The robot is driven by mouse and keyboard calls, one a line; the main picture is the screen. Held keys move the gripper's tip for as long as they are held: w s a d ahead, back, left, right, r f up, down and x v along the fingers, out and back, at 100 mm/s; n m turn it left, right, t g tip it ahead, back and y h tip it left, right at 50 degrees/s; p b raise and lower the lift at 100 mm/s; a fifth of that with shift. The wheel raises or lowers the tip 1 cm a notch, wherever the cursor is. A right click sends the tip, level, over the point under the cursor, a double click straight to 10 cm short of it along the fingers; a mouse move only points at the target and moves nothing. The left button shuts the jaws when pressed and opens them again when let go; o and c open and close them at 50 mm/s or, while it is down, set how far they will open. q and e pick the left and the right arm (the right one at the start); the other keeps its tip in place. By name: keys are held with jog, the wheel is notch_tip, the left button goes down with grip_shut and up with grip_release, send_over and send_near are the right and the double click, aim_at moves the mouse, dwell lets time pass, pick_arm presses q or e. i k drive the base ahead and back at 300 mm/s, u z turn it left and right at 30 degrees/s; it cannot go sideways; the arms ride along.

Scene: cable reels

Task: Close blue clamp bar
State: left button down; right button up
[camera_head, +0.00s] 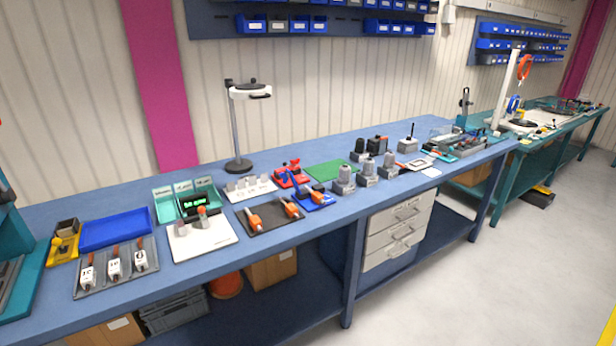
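A small blue clamp (316,198) sits on the blue workbench (262,237), near the middle of the picture. Neither of my grippers is in view, and nothing is seen touching the clamp.
Left of the clamp is a dark mat (272,228) with orange-handled tools. Grey reels (344,180) stand close to the right, beside a green mat (330,172). A lamp (238,130) stands behind. Open floor (450,285) lies in front, right of the drawers (398,230).

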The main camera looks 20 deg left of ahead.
aim_at(294, 180)
jog(key=u, duration=0.1)
jog(key=i, duration=0.85)
jog(key=u, duration=0.4)
